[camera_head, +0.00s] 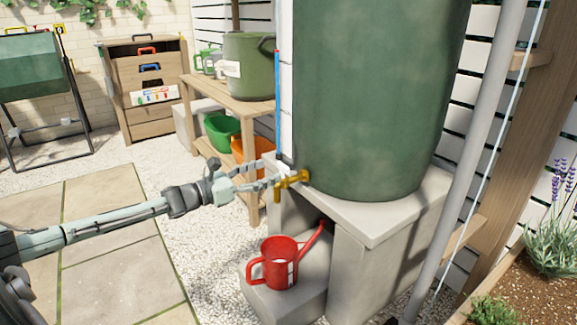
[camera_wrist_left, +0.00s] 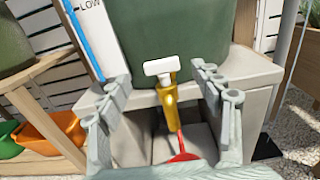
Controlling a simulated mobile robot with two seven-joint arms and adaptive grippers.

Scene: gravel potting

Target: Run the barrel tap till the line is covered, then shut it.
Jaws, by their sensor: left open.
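The green barrel (camera_head: 380,100) stands on a grey block stand. Its brass tap (camera_head: 291,179) sticks out low on its side; in the wrist view the tap (camera_wrist_left: 171,104) has a white handle (camera_wrist_left: 163,67). My left gripper (camera_head: 272,178) is open at the tap. In the wrist view its fingers (camera_wrist_left: 165,88) stand apart on either side of the tap, with gaps. A red watering can (camera_head: 280,263) stands upright on a low block, with a pale label on its side. Its inside and any line in it cannot be made out. No water stream is visible.
A blue upright strip (camera_head: 278,105) beside the barrel stands by a board marked LOW (camera_wrist_left: 90,5). A wooden bench (camera_head: 250,104) with green and orange tubs is behind the gripper. A grey pipe (camera_head: 480,150) runs at right. Paving at left is clear.

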